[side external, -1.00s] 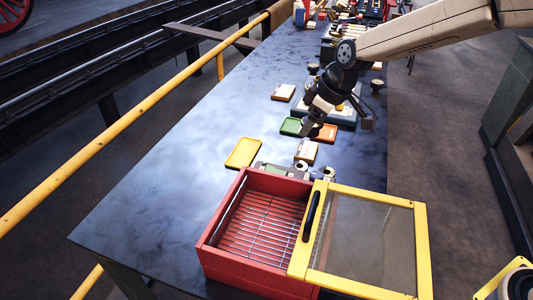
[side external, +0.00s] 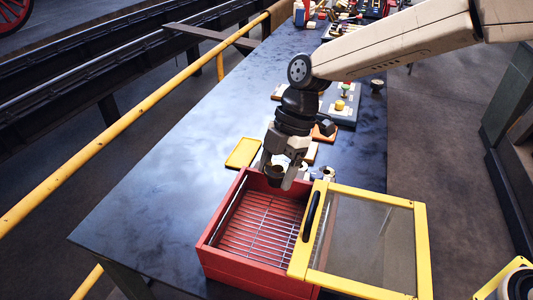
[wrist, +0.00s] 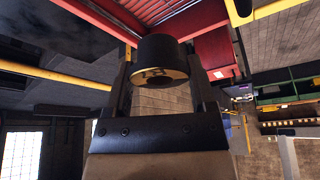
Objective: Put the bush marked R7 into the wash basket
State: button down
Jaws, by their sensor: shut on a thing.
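My gripper (side external: 278,175) is shut on a short dark cylindrical bush (side external: 274,171) with a brass-coloured end face. In the wrist view the bush (wrist: 158,52) sits between the two fingers; a mark shows on its brass face, but I cannot read it surely. The wash basket (side external: 243,268) is a red open box with a wire grid floor. It is empty as far as I see. My gripper holds the bush above the basket's far edge. In the wrist view the red basket wall (wrist: 95,18) and grid lie beyond the bush.
The table's left side is clear.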

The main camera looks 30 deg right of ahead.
jog(key=s+a+n+g, duration=0.1)
jog(key=s+a+n, duration=0.2)
jog(key=n, duration=0.1)
send_over(266, 250)
jog(key=d, duration=0.1)
notch_tip(266, 250, down, 4)
jog(key=shift+h, duration=0.3)
jog(key=shift+w+d+f, duration=0.1)
jog(key=shift+w+f, duration=0.05)
jog(key=shift+f, duration=1.6)
jog(key=shift+w+a+f, duration=0.1)
jog(key=shift+w+f, duration=0.05)
jog(key=shift+f, duration=1.65)
jog(key=shift+w+d+f, duration=0.1)
jog(key=shift+w+f, duration=0.05)
jog(key=shift+f, duration=1.6)
jog(key=shift+f, duration=0.1)
grip_release()
jog(key=shift+f, duration=0.1)
jog(key=v, duration=1.2)
jog(key=shift+w, duration=0.15)
